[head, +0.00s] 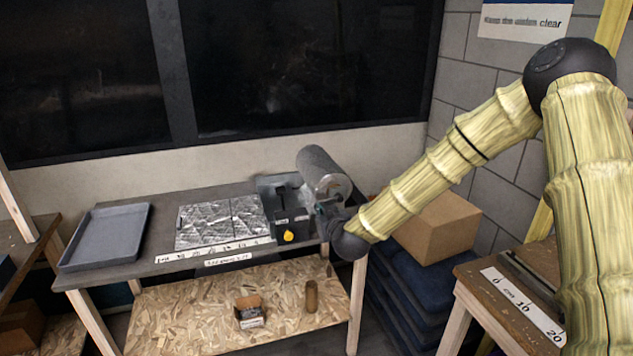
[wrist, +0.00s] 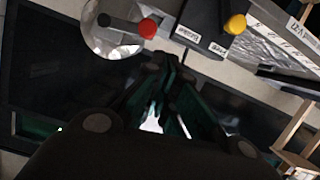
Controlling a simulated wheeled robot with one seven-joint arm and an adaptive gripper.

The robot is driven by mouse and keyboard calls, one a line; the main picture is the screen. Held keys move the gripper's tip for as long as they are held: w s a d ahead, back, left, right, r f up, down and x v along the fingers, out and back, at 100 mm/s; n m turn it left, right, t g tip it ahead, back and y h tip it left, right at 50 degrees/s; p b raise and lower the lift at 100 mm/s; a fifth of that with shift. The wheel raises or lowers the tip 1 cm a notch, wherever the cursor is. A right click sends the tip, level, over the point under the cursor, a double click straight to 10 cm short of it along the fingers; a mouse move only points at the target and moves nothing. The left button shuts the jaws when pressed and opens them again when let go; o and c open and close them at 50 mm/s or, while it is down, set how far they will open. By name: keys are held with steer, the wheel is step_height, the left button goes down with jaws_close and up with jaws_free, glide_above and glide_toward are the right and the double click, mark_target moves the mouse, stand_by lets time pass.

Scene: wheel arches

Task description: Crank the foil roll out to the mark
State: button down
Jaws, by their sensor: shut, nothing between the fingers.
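The foil roll (head: 318,168) is a grey cylinder at the right end of the bench. A round clear disc (wrist: 108,38) on its near end carries a dark crank arm with a red knob (wrist: 148,28). Silver foil (head: 218,223) lies flat on the bench left of the roll and shows in the wrist view (wrist: 265,48). A white number strip (head: 213,250) runs along its front. My gripper (head: 326,208) is at the disc. In the wrist view its fingers (wrist: 168,63) are shut and empty, just below the red knob in the picture. The head view hides the knob behind my gripper.
A yellow knob (head: 289,236) on a dark block is left of my gripper. A grey tray (head: 105,237) lies at the bench's left end. A cardboard box (head: 440,228) on dark blue stacked items stands to the right. A small box (head: 249,312) is on the lower shelf.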

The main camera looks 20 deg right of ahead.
step_height(320, 180, up, 5)
steer(key=w+p, duration=0.1)
steer(key=w+d+f+p, duration=0.1)
steer(key=w+f+p, duration=0.4)
steer(key=w, duration=0.5)
steer(key=shift+d+f+t, duration=0.3)
steer(key=shift+d+f, duration=0.05)
steer(key=shift+f, duration=0.1)
steer(key=shift+w, duration=0.1)
steer(key=shift+a+f, duration=0.1)
steer(key=shift+f, duration=0.05)
steer(key=shift+a+f+n+h+b, duration=0.25)
steer(key=shift+f+n+h+b, duration=0.35)
steer(key=shift+f+n+b, duration=0.65)
steer(key=shift+r, duration=0.1)
